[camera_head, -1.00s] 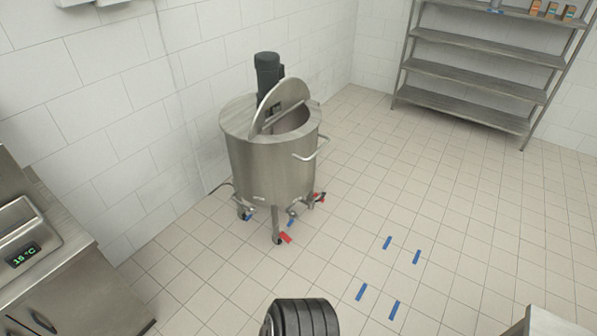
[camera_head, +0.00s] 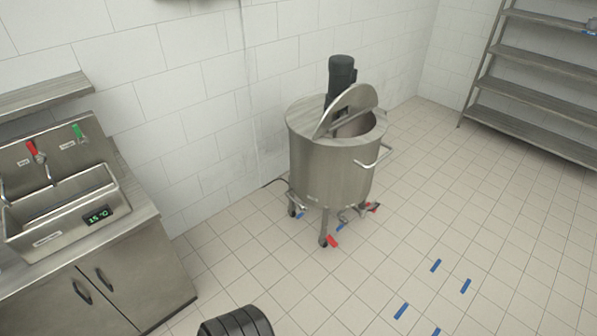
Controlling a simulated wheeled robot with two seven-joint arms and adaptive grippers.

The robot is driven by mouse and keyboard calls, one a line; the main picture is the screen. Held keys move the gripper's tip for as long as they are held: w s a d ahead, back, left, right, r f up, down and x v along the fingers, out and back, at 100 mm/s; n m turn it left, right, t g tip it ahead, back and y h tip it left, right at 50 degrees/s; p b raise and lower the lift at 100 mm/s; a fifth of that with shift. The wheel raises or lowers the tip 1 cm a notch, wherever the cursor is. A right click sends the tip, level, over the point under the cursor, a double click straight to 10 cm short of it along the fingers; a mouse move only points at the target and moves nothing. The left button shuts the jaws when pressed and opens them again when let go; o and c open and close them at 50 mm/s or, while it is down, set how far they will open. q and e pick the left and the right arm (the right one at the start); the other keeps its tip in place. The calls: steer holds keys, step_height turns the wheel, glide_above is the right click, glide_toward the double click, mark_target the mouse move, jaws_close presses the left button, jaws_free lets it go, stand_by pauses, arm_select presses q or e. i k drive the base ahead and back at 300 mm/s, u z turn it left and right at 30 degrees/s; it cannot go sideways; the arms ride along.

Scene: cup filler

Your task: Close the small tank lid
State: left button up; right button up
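The steel tank (camera_head: 328,170) stands on wheeled legs near the tiled wall, a little right of the middle of the view. Its half-round lid (camera_head: 347,107) is raised and tilted up, and the opening beside it shows. A black motor (camera_head: 341,76) stands upright on top behind the lid. A handle (camera_head: 368,161) sticks out from the tank's right side. Neither of my grippers shows in this view. Only a black ribbed part, which seems to be mine, shows at the bottom edge.
A steel counter with a basin (camera_head: 62,212), red and green taps and a temperature display stands at the left. A shelf rack (camera_head: 530,97) is at the back right. Blue floor tape (camera_head: 435,265) marks the tiles at right. The floor before the tank is clear.

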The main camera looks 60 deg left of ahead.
mark_target(360, 98)
steer(key=u, duration=1.7)
steer(key=i, duration=1)
steer(key=u, duration=0.65)
steer(key=i, duration=0.7)
steer(key=z, duration=0.15)
